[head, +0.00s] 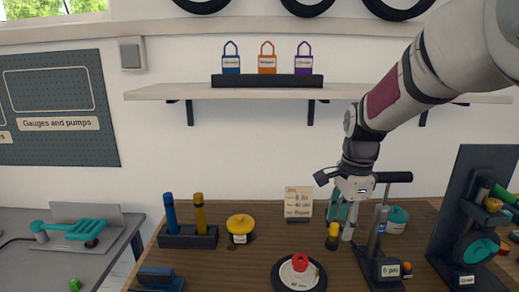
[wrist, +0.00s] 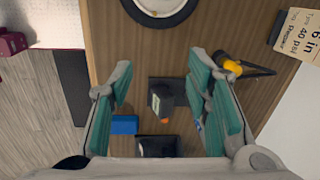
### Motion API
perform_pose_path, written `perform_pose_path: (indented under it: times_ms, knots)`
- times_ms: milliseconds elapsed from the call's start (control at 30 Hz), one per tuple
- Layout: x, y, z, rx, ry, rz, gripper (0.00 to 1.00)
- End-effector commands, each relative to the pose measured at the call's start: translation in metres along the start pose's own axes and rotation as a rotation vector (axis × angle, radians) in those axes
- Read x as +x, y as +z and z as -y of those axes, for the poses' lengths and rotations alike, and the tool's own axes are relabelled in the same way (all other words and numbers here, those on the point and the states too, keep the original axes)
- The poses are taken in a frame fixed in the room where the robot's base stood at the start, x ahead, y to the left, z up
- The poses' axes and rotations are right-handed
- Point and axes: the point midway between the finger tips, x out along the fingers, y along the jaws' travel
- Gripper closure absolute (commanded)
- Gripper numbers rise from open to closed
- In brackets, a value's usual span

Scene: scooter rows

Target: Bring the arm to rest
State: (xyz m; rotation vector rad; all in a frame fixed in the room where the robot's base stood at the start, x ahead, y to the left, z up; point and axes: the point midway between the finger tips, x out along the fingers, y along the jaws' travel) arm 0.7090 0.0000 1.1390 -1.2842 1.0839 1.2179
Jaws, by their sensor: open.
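My arm (head: 400,92) reaches in from the upper right of the head view and hangs down over the wooden workbench. My gripper (head: 343,222) is low over the bench, between a small card and a black-handled pump. In the wrist view my gripper (wrist: 160,82) shows its two teal finger pads spread wide apart. Nothing is between them in its grasp; the bench and dark items show below. Part of the gripper's far side is hidden in the head view.
The pump (head: 377,235) stands close right of my gripper, the card (head: 298,203) left. A yellow-topped black item (head: 332,237) is just below. A round dish with a red piece (head: 300,262), a yellow-lidded pot (head: 240,226) and a dark rack (head: 475,225) share the bench. A shelf (head: 170,92) hangs above.

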Motion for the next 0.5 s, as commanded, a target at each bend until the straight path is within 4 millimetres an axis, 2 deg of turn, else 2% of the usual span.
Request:
perform_pose_path:
  times_ms: [167,300,500]
  knots:
    - [-0.040,0.004,-0.037,-0.228,-0.065,0.003,0.56]
    - [-0.070,0.008,-0.077,-0.469,-0.123,-0.018,0.56]
    - [-0.097,0.014,-0.136,-0.815,-0.193,-0.084,0.56]
